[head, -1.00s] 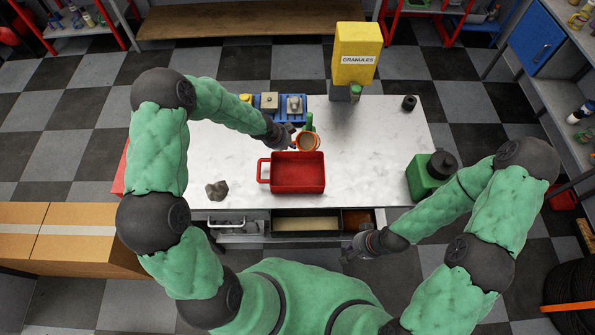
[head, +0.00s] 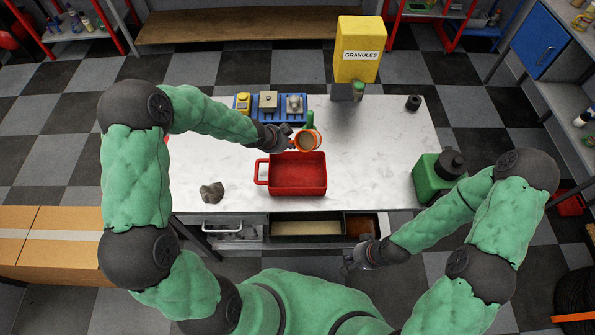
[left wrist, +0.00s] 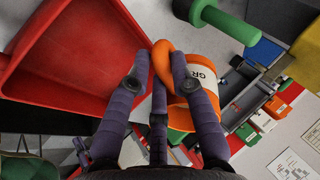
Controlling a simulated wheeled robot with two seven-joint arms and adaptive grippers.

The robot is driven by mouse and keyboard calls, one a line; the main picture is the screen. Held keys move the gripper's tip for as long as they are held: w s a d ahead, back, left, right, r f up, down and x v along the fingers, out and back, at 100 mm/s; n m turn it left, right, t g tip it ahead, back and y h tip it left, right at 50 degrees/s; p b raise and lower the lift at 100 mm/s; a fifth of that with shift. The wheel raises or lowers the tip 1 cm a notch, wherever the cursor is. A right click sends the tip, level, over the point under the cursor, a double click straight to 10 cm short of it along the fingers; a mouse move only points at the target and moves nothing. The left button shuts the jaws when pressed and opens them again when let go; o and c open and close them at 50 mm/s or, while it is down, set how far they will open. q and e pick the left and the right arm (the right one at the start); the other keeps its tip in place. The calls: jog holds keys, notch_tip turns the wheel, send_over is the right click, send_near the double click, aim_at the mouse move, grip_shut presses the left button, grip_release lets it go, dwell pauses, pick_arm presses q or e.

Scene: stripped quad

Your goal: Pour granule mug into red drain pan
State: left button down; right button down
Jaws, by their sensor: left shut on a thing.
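The orange mug (head: 306,141) is above the worktop, just beyond the far rim of the red drain pan (head: 297,176). Its open top shows a brownish inside in the head view; how full it is I cannot tell. My left gripper (head: 290,137) is shut on the mug's handle. In the left wrist view the fingers (left wrist: 160,66) close around the handle, and the mug (left wrist: 198,78) shows a white label reading "GR". The pan (left wrist: 85,50) lies beside it on the left. My right gripper (head: 354,262) hangs empty near the worktop's front edge, its opening unclear.
A yellow granules dispenser (head: 358,52) stands at the back of the white worktop (head: 385,150). A blue tray (head: 252,112) with small parts lies back left. A grey lump (head: 211,192) is front left, a green can (head: 432,180) at right. An open drawer (head: 310,228) is below.

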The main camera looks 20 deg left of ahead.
pick_arm(q)
jog(key=b, duration=0.3)
jog(key=shift+w+f+t, duration=0.1)
jog(key=shift+f+t, duration=0.25)
jog(key=shift+t, duration=0.05)
jog(key=t+b, duration=0.2)
jog(key=b, duration=0.6)
jog(key=f+t+h+b, duration=0.1)
jog(key=t+b, duration=0.1)
jog(key=b, duration=0.6)
jog(key=s+f+t+h+b, duration=0.1)
jog(key=t+b, duration=0.2)
jog(key=b, duration=0.6)
jog(key=shift+s+a+m, duration=0.1)
jog(key=shift+a+m, duration=0.05)
jog(key=shift+m, duration=0.15)
dwell(3.7)
jog(key=shift+t+h+b, duration=0.4)
jog(key=shift+t, duration=0.1)
